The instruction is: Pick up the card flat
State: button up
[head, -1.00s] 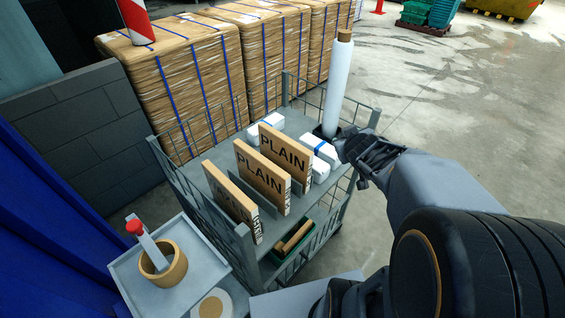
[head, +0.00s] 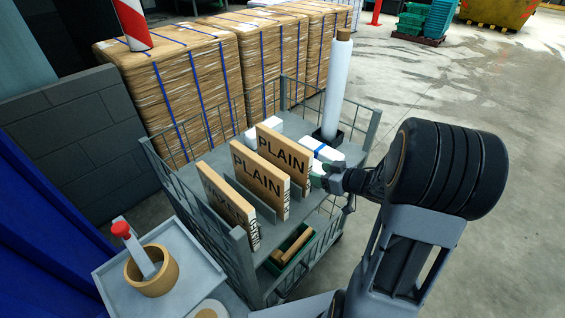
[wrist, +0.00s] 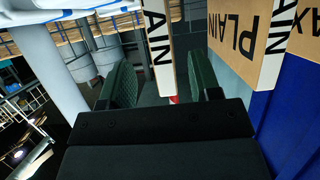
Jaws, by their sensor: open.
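Three brown card flats stand upright in a row on the wire-sided cart (head: 240,245). The rear flat (head: 283,150) and the middle flat (head: 258,175) read PLAIN; the front flat (head: 228,205) bears partly hidden lettering. Grey dividers stand between them. My gripper (head: 334,180) is open and empty, to the right of the rear flat. In the wrist view, the narrow lettered edge of the rear flat (wrist: 157,45) lies ahead, in line with the gap between my fingers (wrist: 160,82). The middle flat (wrist: 240,40) is right of it. I cannot tell the remaining distance exactly.
White packs with blue bands (head: 318,152) lie behind the flats, close to my gripper. A tall white roll (head: 337,90) stands at the cart's back corner. A green bin (head: 290,255) is low at the front. A side tray holds a tape roll (head: 152,272). Wrapped bales (head: 180,85) stand behind.

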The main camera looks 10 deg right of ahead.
aim_at(310, 170)
jog(key=shift+x, duration=3.5)
grip_shut()
